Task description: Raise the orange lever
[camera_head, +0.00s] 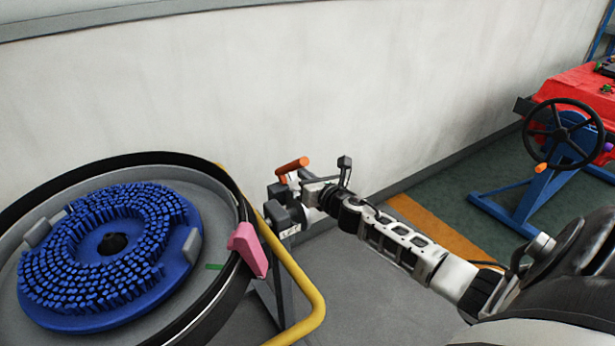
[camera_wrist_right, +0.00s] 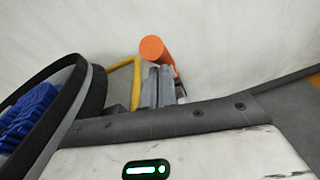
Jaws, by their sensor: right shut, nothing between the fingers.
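The orange lever (camera_head: 291,166) sticks up and to the right from a grey mount (camera_head: 286,210) beside the round tank. In the right wrist view the rounded end of the orange lever (camera_wrist_right: 153,49) shows just beyond my fingers. My right gripper (camera_head: 299,178) is at the lever, close under its handle. Its grey fingers (camera_wrist_right: 160,86) are shut with nothing between them. I cannot tell whether they touch the lever. My left gripper is not in view.
A round black-rimmed tank (camera_head: 222,175) with a blue brush (camera_head: 190,215) stands at left, with a pink block (camera_head: 248,249) on its rim. A yellow rail (camera_head: 309,287) curves beside it. A black handwheel (camera_head: 564,133) on a blue stand is at right. The white wall is behind.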

